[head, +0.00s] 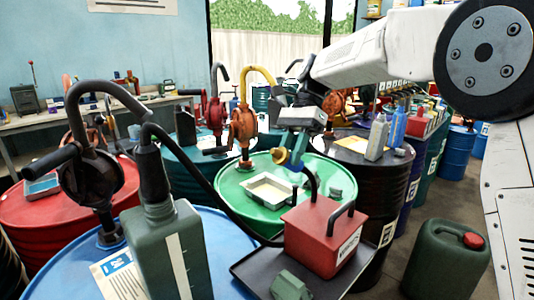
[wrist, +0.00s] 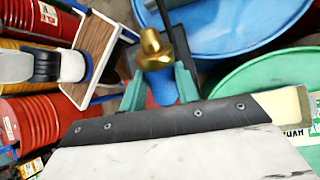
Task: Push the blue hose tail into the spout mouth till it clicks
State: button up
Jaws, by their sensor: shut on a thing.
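My gripper (head: 297,150), with teal fingers, is shut on a blue piece that I take for the hose tail (head: 296,166). In the wrist view the blue hose tail (wrist: 159,86) sits between the fingers, with a brass fitting (wrist: 150,46) at its end. The brass fitting (head: 281,156) points left in the head view, above the green drum. A dark hose (head: 314,184) runs from near the gripper down to the red can (head: 326,235). Which spout mouth is meant I cannot tell; the orange pump (head: 243,124) stands left of the gripper, apart from the fitting.
A cream tray (head: 268,190) lies on the green drum (head: 232,190). A dark pump (head: 88,172) and a grey-green jug (head: 165,250) stand at left. A black hose (head: 205,185) crosses toward the dark tray (head: 250,275). A green canister (head: 445,262) stands on the floor at right.

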jog(key=w+d+m+t+y, duration=0.1)
jog(key=d+m+t+y, duration=0.5)
jog(key=m, duration=0.4)
jog(key=shift+w+d+r+m, duration=0.25)
jog(key=shift+w+r+m, duration=0.05)
jog(key=shift+w+r, duration=0.1)
jog(key=shift+s, duration=0.1)
